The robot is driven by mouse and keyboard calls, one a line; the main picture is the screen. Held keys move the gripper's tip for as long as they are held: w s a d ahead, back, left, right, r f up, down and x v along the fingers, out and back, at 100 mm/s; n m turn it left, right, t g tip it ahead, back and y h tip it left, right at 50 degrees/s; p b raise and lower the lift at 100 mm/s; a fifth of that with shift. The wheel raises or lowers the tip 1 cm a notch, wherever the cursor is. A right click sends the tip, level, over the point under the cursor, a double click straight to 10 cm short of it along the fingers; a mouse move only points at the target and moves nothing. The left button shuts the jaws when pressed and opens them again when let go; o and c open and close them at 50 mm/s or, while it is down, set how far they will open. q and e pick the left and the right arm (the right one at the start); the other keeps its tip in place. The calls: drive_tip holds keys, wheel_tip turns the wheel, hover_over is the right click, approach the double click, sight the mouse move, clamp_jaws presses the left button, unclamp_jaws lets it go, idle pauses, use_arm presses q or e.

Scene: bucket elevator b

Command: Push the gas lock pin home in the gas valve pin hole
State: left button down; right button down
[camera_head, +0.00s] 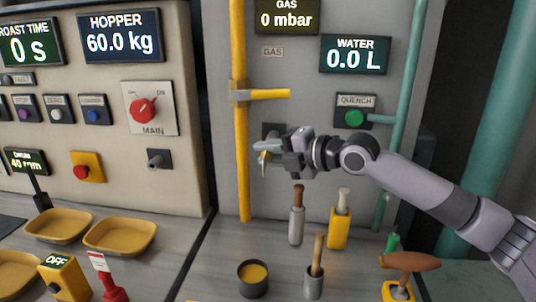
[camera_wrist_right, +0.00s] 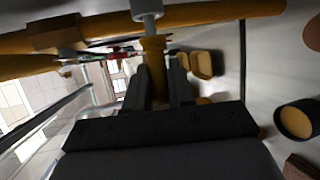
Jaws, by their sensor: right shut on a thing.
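My right gripper (camera_head: 264,151) is in front of the grey panel, just right of the yellow gas pipe (camera_head: 241,170) and below the gas valve's yellow lever (camera_head: 271,94). In the right wrist view its fingers are closed around the yellow grip of the gas lock pin (camera_wrist_right: 155,62). The pin's grey end points away from the gripper and overlaps the yellow pipe (camera_wrist_right: 210,15). I cannot tell whether that end is in a hole; the pin hole itself is not clearly visible. The valve body (camera_head: 240,92) sits on the pipe. My left gripper is not in view.
A dark plate (camera_head: 271,130) on the panel is partly behind my right gripper. Upright handled tools (camera_head: 297,222) and a dark cup (camera_head: 253,279) stand on the bench below. A green QUENCH button (camera_head: 354,118) is above my right arm. Yellow trays (camera_head: 120,237) lie left.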

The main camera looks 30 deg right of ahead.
drive_tip(key=shift+w+d+r, duration=0.1)
drive_tip(key=shift+w+d, duration=0.45)
drive_tip(key=shift+w, duration=0.1)
drive_tip(key=c, duration=0.9)
unclamp_jaws()
drive_tip(key=shift+b+v, duration=1.3)
drive_tip(key=shift+v, duration=2.25)
